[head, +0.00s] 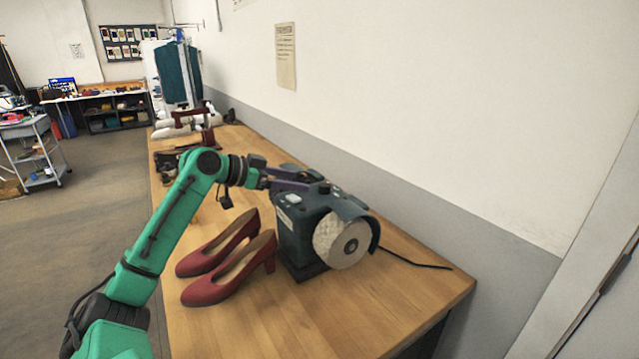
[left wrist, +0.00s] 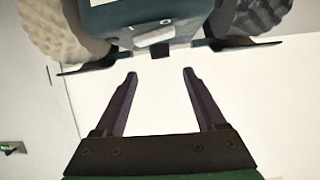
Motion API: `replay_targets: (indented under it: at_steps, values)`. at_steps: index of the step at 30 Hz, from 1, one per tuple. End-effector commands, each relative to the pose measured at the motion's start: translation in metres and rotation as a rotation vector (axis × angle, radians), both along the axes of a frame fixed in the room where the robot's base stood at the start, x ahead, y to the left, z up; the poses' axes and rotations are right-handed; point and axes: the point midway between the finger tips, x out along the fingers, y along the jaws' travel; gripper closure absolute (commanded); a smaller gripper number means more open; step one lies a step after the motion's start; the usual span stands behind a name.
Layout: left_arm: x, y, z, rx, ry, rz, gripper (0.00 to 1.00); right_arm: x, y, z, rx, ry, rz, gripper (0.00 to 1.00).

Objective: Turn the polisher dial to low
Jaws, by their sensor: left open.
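The polisher (head: 296,232) is a dark teal machine with a pale round buffing wheel (head: 341,240), standing on the wooden workbench. A small dark knob-like part (head: 325,187) shows on its top; I cannot read any dial setting. My left gripper (head: 304,187) reaches over the polisher's top from the left, its fingers close to that part. In the left wrist view the polisher body (left wrist: 152,12) fills the top, with a wheel on each side. There my left gripper (left wrist: 160,73) is open, with nothing between its fingers. My right gripper is not in view.
A pair of red heeled shoes (head: 233,262) stands just left of the polisher, below my left arm. A black cord (head: 415,262) runs to the right across the workbench (head: 330,320). The wall (head: 450,130) is close behind. The bench's front right corner is bare.

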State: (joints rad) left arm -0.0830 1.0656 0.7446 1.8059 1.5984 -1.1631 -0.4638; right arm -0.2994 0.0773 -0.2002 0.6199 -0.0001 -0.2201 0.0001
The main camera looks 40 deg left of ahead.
Motion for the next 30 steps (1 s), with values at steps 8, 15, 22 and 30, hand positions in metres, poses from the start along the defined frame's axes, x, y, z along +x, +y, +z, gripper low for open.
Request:
replay_targets:
  at_steps: [8,15,22,30]
  values:
    - [0.054,-0.018,-0.018,-0.002,-0.003,0.001,0.27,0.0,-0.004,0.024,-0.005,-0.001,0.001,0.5]
    - [0.072,-0.025,-0.03,0.0,-0.002,0.001,0.27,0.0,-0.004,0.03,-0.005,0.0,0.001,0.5]
    - [0.073,-0.025,-0.032,0.0,0.0,0.001,0.27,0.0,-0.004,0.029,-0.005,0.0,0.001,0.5]
    - [0.073,-0.025,-0.032,0.0,0.0,0.0,1.0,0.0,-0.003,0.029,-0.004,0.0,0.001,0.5]
